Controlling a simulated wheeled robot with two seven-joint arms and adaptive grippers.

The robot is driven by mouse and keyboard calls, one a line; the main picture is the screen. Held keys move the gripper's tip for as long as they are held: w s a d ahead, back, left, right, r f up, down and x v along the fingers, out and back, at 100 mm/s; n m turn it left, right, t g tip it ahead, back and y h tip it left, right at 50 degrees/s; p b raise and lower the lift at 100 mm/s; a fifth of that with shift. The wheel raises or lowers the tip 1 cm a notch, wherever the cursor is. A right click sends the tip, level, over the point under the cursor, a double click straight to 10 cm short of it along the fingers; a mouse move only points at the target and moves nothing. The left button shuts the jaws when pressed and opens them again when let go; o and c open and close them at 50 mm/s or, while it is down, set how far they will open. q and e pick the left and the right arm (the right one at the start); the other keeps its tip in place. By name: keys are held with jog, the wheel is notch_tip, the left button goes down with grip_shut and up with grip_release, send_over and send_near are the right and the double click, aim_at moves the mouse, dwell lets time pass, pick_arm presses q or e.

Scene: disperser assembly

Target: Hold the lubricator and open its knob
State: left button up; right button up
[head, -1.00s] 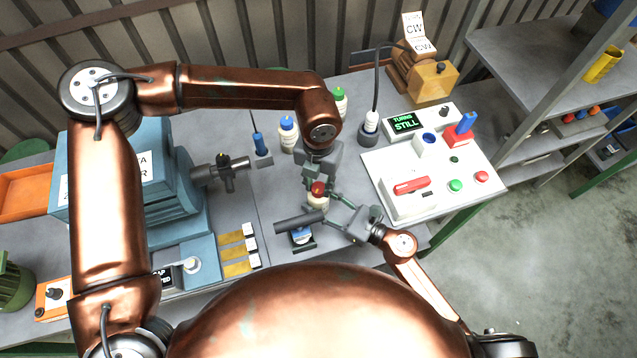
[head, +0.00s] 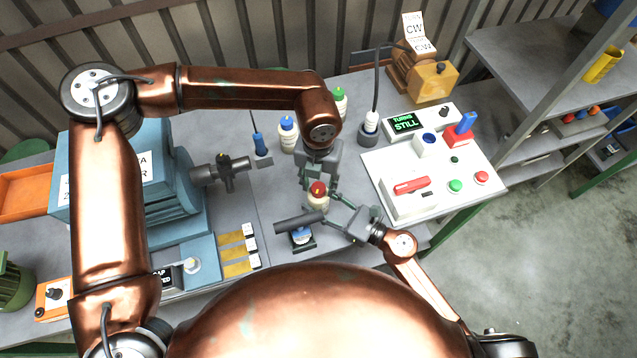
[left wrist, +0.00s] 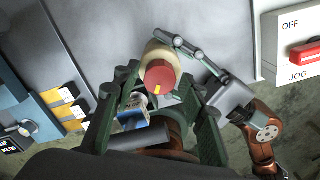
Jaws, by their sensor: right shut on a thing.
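The lubricator (head: 319,203) is a small cream bottle with a red knob (head: 318,188) on top, near the middle of the bench. In the left wrist view the red knob (left wrist: 160,76) with a yellow mark faces the camera. My right gripper (head: 333,202) is shut on the lubricator's body from the right. It also shows in the left wrist view (left wrist: 182,52). My left gripper (head: 319,179) points down over the knob. In the left wrist view its green fingers (left wrist: 160,92) are apart on either side of the knob, and no contact is clear.
A dark cylinder (head: 298,222) and a blue-and-white item (head: 302,237) are close in front of the lubricator. Blue-capped (head: 288,135) and green-capped bottles (head: 340,101) stand behind. The blue machine (head: 180,185) is left; the white control panel (head: 430,175) is right.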

aim_at(318, 187)
pick_arm(q)
jog(key=shift+o, duration=0.5)
notch_tip(318, 187, up, 12)
dwell(0.3)
pick_arm(e)
jog(key=o, duration=1.7)
